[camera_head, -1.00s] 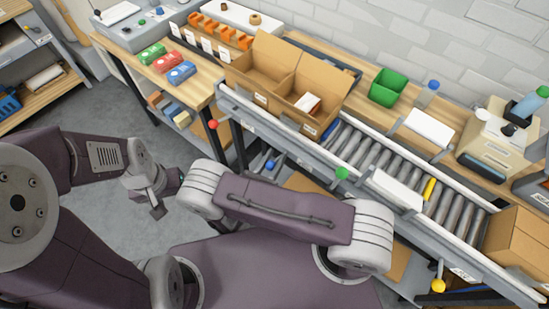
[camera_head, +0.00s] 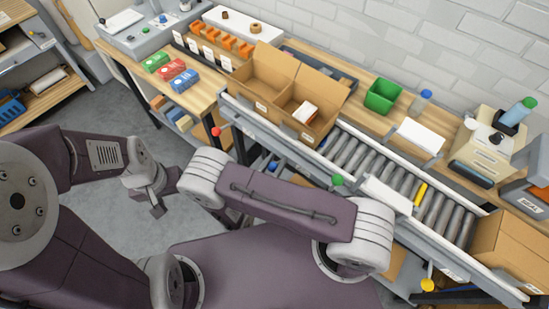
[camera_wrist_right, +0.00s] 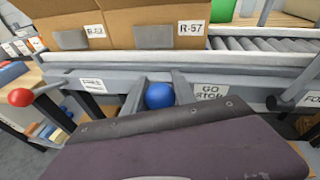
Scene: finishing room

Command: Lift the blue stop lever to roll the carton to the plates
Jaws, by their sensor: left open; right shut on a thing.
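The blue stop lever's ball knob (camera_wrist_right: 160,95) sits between the fingers of my right gripper (camera_wrist_right: 160,92), which is shut on it. The knob also shows small in the head view (camera_head: 272,167), below the conveyor's near rail. My right forearm hides most of the right gripper there. An open carton labelled R-57 (camera_wrist_right: 157,30) stands on the conveyor behind the lever, beside another open carton (camera_wrist_right: 75,38). Both are at the conveyor's left end in the head view. My left gripper (camera_head: 157,207) is open and empty over the floor at left, apart from everything.
Bare rollers (camera_head: 358,155) run right of the cartons, past a yellow strip (camera_head: 420,193), to another carton (camera_head: 510,245). Red (camera_head: 216,131), green (camera_head: 337,180) and yellow (camera_head: 428,284) knobs line the near side.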

